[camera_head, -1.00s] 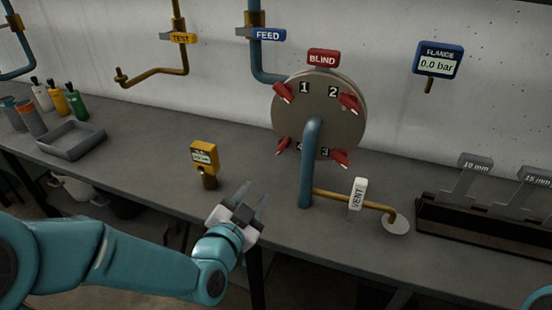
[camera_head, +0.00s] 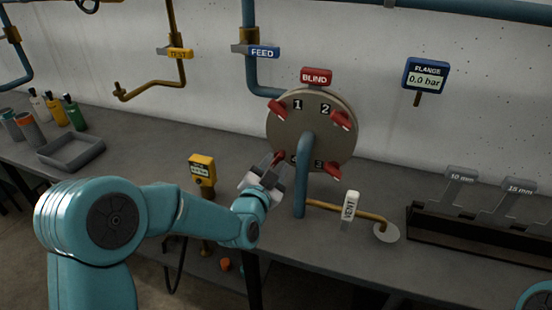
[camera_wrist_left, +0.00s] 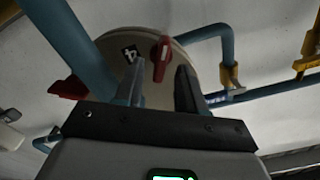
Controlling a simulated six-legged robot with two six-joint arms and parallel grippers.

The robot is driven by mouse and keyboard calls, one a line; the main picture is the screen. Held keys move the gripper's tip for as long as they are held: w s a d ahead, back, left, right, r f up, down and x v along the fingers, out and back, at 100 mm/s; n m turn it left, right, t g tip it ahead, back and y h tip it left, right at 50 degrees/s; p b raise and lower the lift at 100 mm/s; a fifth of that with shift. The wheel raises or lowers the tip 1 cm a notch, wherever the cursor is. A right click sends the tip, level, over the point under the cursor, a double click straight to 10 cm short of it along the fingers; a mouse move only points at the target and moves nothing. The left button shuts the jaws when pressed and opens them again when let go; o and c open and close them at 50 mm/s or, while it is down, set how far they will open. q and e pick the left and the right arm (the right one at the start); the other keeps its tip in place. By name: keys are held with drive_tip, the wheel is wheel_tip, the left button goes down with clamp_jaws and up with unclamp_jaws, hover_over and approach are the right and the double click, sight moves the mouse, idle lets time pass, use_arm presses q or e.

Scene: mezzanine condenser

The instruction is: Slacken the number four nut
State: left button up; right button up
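The round flange disc (camera_head: 311,122) carries red wing-like nuts by numbers 1 to 4. The number four nut (camera_wrist_left: 162,58) shows in the wrist view beside its "4" label, ahead of my fingers and roughly between them. In the head view its label is partly hidden by the blue pipe and my gripper. My left gripper (camera_head: 274,166) is at the disc's lower left, close to the number four nut. Its two fingers (camera_wrist_left: 160,88) are apart with nothing held. I cannot tell whether they touch the nut. My right gripper is not in view.
A blue pipe (camera_head: 303,180) rises in front of the disc, right of my gripper. A VENT handle (camera_head: 350,207) and wrench rack (camera_head: 480,222) stand to the right. A yellow device (camera_head: 202,170) stands left. The blue FLANGE display (camera_head: 425,75) reads 0.0 bar.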

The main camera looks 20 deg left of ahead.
use_arm(q)
drive_tip(key=shift+w+f, duration=0.1)
drive_tip(key=shift+w, duration=0.9)
clamp_jaws()
